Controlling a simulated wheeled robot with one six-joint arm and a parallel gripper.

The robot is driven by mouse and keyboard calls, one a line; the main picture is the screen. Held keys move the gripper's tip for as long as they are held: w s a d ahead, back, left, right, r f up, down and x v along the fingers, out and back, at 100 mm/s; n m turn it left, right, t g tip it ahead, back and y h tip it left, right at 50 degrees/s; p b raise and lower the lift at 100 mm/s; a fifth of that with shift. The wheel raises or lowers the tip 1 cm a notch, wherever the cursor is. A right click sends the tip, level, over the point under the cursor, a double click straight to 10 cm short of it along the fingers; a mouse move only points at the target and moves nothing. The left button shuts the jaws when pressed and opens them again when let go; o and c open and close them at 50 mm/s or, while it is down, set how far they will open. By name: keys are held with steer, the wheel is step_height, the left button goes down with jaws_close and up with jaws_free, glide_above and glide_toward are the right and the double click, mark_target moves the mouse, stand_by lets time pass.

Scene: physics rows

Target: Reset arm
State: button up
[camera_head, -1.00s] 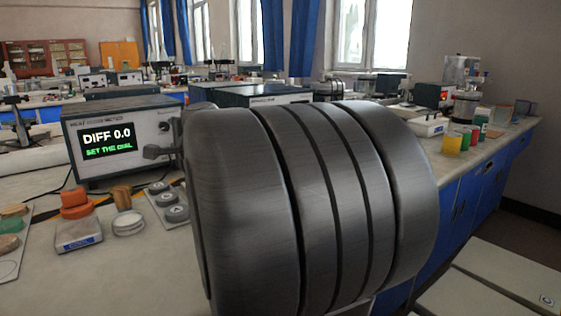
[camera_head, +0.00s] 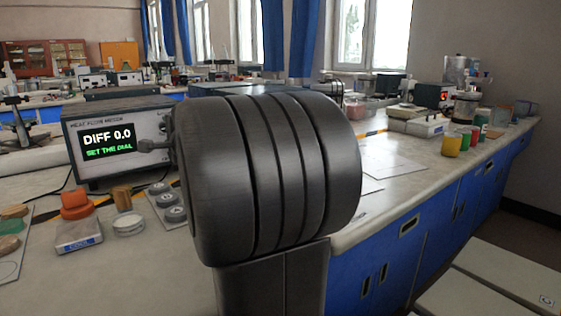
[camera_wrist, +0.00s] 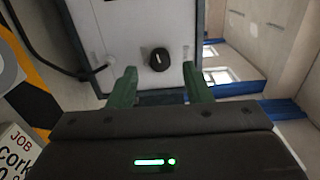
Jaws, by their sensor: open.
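My gripper shows in the wrist view (camera_wrist: 159,70) with its two green fingers apart and nothing between them. A dark knob (camera_wrist: 159,59) on a pale panel lies just beyond the fingertips, apart from them as far as I can see. In the head view, a meter box (camera_head: 118,140) stands on the bench with its screen reading "DIFF 0.0" and "SET THE DIAL". My large dark arm links fill the middle of the head view and hide the box's right side and most of my gripper.
An orange-topped item (camera_head: 77,204), a cork-coloured cylinder (camera_head: 122,198), a round clear dish (camera_head: 128,224) and several grey discs (camera_head: 170,206) stand in front of the box. Coloured jars (camera_head: 452,144) stand on the right bench. Bare benchtop (camera_head: 400,205) shows right of my arm.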

mark_target(164, 127)
steer(key=w+m+p, duration=0.1)
steer(key=m+p, duration=0.5)
steer(key=a+m+p, duration=0.1)
steer(key=m+p, duration=0.5)
steer(key=p, duration=0.1)
steer(key=w+m+p, duration=0.1)
steer(key=m+p, duration=0.5)
steer(key=p, duration=0.1)
steer(key=shift+w+a+r, duration=0.1)
steer(key=shift+w+a, duration=0.2)
steer(key=shift+a, duration=0.05)
stand_by(0.4)
